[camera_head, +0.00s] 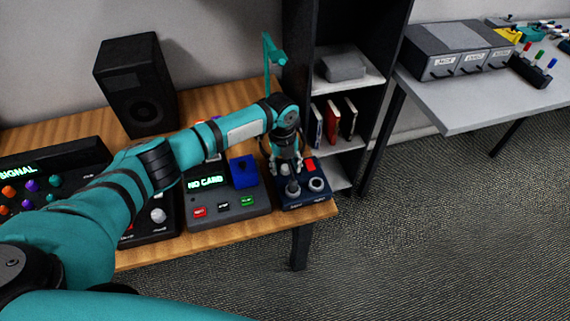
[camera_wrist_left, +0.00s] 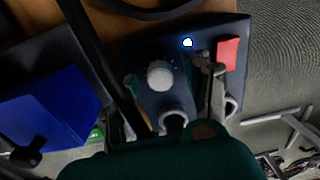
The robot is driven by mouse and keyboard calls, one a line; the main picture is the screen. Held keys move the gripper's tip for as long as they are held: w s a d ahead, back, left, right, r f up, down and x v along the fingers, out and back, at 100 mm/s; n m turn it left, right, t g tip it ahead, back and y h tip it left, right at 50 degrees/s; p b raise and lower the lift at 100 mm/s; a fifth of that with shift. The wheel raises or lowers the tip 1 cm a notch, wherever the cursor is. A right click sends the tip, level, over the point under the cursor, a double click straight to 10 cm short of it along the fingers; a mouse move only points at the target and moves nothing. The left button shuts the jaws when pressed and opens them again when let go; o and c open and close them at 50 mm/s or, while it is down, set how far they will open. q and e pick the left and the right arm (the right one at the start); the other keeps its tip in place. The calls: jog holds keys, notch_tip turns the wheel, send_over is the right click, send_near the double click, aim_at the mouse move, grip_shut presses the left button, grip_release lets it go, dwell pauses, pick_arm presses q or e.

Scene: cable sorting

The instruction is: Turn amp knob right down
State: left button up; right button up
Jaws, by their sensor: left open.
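The amp is a small dark blue box (camera_head: 292,205) at the right front corner of the wooden table, with a red switch (camera_head: 310,165) and two sockets on its top. My left gripper (camera_head: 287,166) reaches down over it from above, open. In the left wrist view, the pale round knob (camera_wrist_left: 159,75) stands on the amp panel (camera_wrist_left: 140,50), between the spread fingers of the left gripper (camera_wrist_left: 168,84) and nearer the left one. I cannot tell whether a finger touches it. A white light (camera_wrist_left: 187,43) glows beside it. In the head view the gripper largely hides the knob. My right gripper is out of view.
Left of the amp is a card reader (camera_head: 225,208) showing "NO CARD", with a blue block (camera_head: 244,171). A speaker (camera_head: 136,85) and a "SIGNAL" panel (camera_head: 50,170) stand further left. A dark shelf (camera_head: 343,25) rises behind. The floor right of the table is clear.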

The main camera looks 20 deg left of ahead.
pick_arm(q)
jog(key=shift+c, duration=0.4)
grip_shut()
jog(key=n+p, duration=0.3)
jog(key=n, duration=0.1)
jog(key=shift+r, duration=0.2)
jog(key=n+p, duration=0.2)
jog(key=n, duration=0.3)
jog(key=shift+n+p, duration=0.4)
jog(key=n+p, duration=0.2)
jog(key=n, duration=0.3)
jog(key=shift+y, duration=0.3)
jog(key=n+p, duration=0.1)
jog(key=n, duration=0.4)
jog(key=shift+f+p, duration=0.1)
jog(key=shift+p, duration=0.25)
jog(key=shift+n, duration=0.3)
